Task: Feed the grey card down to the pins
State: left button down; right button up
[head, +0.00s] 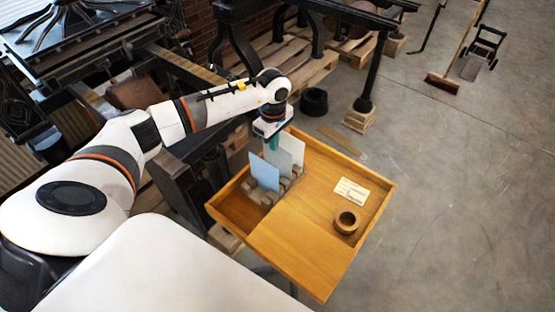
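A light grey card (291,148) stands upright at the back of a small brown slotted holder (264,198) in the left part of a wooden tray. A pale blue card (263,173) stands in front, and another greyish card shows partly between them. My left gripper (273,143) points down at the cards' top edges, just left of the grey card. Its teal fingertips overlap the cards in the view, so I cannot tell whether they are open or touching a card. I cannot make out any pins. My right gripper is out of view.
The wooden tray (300,243) has a raised rim. A brown ring (347,221) and a paper label (352,190) lie at its right, with bare wood in front. Dark iron presses stand behind and left. A broom (443,82) stands far right on open concrete floor.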

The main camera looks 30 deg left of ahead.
pick_arm(q)
jog(key=shift+r+p, duration=1.95)
jog(key=shift+r, duration=2.3)
jog(key=shift+d, duration=0.1)
